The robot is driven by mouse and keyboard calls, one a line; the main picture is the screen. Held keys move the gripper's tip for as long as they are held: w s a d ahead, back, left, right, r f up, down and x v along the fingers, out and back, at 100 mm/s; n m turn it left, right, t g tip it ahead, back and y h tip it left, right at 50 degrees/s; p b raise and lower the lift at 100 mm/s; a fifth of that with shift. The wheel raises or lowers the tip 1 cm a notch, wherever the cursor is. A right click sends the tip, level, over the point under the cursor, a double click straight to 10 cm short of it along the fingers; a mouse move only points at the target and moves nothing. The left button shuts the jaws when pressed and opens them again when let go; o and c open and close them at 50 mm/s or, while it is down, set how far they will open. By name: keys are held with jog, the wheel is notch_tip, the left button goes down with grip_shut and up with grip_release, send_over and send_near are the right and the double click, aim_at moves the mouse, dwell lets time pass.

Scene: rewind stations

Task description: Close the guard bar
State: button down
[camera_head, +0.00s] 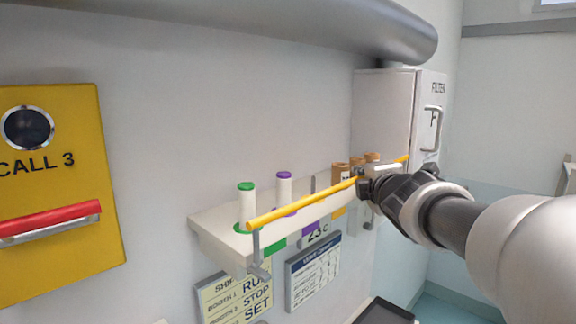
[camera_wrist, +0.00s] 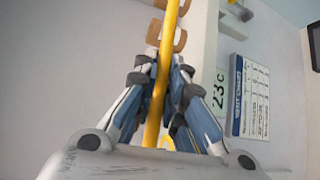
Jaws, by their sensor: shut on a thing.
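The guard bar (camera_head: 290,211) is a yellow rod that runs along the front of a pale wall shelf (camera_head: 212,237), above the shelf's surface. A grey bracket (camera_head: 256,250) shows at its near left end. My gripper (camera_head: 362,186) is at the bar's right half, with its fingers on either side of the rod. In the wrist view the gripper (camera_wrist: 162,88) is shut on the yellow bar (camera_wrist: 173,25), which passes between the fingers. The part of the bar between the fingers is partly hidden.
Green-capped (camera_head: 246,200) and purple-capped (camera_head: 284,184) tubes stand on the shelf, with brown rolls (camera_head: 340,170) further right. A white filter box (camera_head: 384,110) is on the wall behind my arm. A yellow call panel (camera_head: 55,150) with a red handle is at left. A large grey pipe (camera_head: 300,25) runs overhead.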

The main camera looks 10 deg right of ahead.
jog(key=shift+r, duration=0.15)
jog(key=c, duration=1.7)
grip_release()
jog(key=shift+o, duration=0.2)
jog(key=s+a+r, duration=0.1)
jog(key=s, duration=1)
jog(key=shift+s+a+r, duration=0.25)
jog(key=shift+s+a, duration=0.05)
jog(key=shift+s, duration=0.05)
